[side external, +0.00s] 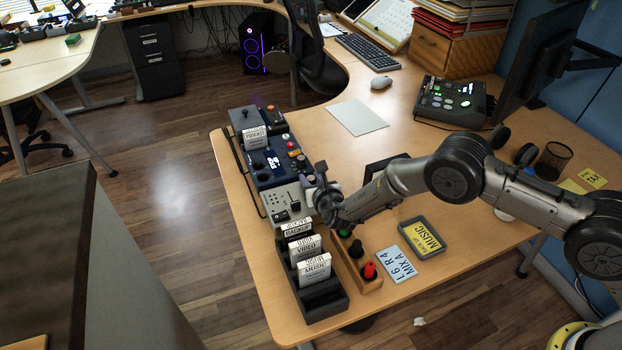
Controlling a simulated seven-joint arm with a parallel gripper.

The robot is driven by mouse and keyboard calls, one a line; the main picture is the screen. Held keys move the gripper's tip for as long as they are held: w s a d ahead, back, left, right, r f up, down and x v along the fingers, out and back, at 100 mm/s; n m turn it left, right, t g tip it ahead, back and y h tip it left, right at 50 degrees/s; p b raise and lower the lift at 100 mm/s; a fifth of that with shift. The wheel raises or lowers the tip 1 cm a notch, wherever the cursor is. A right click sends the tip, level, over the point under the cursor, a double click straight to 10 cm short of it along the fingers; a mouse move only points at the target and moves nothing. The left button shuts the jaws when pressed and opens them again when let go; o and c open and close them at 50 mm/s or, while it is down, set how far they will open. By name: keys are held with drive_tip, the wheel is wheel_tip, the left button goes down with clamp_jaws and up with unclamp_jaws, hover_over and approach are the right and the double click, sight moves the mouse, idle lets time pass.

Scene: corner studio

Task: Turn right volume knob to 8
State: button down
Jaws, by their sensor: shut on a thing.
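A long control console (262,170) stands along the left edge of the wooden desk, with a dark blue part and a grey mixer section (281,199) at its near end. My gripper (314,195) reaches in from the right, low over the right side of the grey section. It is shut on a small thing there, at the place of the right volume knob. The fingers hide the knob, so its pointer and number cannot be read. Small knobs and sliders show on the rest of the grey section.
A black rack (325,304) of labelled cartridges stands just in front of the console. Beside it are a wooden holder (369,284) with black and red pieces, a card marked L6R4 MIX A (396,264) and a MUSIC tray (441,250). A white sheet (357,117) lies behind.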

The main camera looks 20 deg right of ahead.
drive_tip(key=shift+m+h, duration=0.4)
drive_tip(key=shift+h, duration=0.2)
drive_tip(key=c, duration=0.6)
unclamp_jaws()
drive_tip(key=v, duration=1.4)
drive_tip(key=shift+w+d+r, duration=0.1)
drive_tip(key=shift+w+r, duration=0.05)
